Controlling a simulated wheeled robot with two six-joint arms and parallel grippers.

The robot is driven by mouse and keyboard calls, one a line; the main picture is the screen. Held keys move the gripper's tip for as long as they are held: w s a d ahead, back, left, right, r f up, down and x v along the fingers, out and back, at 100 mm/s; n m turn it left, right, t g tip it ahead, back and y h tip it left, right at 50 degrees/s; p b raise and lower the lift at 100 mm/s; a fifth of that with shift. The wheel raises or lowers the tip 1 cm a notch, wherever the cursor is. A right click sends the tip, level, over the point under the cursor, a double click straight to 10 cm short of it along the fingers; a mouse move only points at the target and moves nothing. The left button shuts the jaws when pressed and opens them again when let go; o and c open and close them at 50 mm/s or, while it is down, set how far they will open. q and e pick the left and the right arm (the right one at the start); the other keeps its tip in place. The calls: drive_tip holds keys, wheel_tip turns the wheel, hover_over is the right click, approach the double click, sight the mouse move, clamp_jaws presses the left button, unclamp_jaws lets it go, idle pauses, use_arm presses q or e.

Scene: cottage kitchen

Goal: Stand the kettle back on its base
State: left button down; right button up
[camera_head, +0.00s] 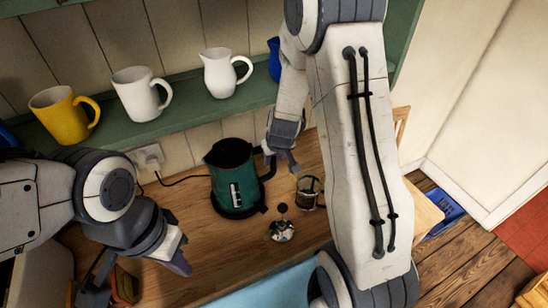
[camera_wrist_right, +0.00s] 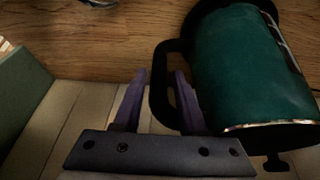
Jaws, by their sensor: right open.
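The green kettle (camera_head: 232,173) with black lid and handle stands upright in the head view, on its dark round base (camera_head: 238,211), on the wooden counter. From this angle it looks seated on the base. My right gripper (camera_head: 279,160) is open at the kettle's handle, on its right side. In the right wrist view the kettle (camera_wrist_right: 250,75) fills the right, and the black handle (camera_wrist_right: 160,85) passes between the spread fingers of my right gripper (camera_wrist_right: 160,95). My left gripper (camera_head: 180,257) is over the counter at lower left, apart from the kettle; its opening is unclear.
A French press plunger (camera_head: 281,229) and a glass beaker (camera_head: 308,191) stand right of the kettle. A cord runs to a wall socket (camera_head: 148,157). A green shelf (camera_head: 190,106) above holds a yellow mug (camera_head: 62,114), a white mug (camera_head: 137,94) and a white jug (camera_head: 221,73).

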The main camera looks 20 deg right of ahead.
drive_tip(key=p+v, duration=0.5)
drive_tip(key=v, duration=0.2)
drive_tip(key=shift+r, duration=0.35)
drive_tip(key=shift+s, duration=0.1)
idle(0.4)
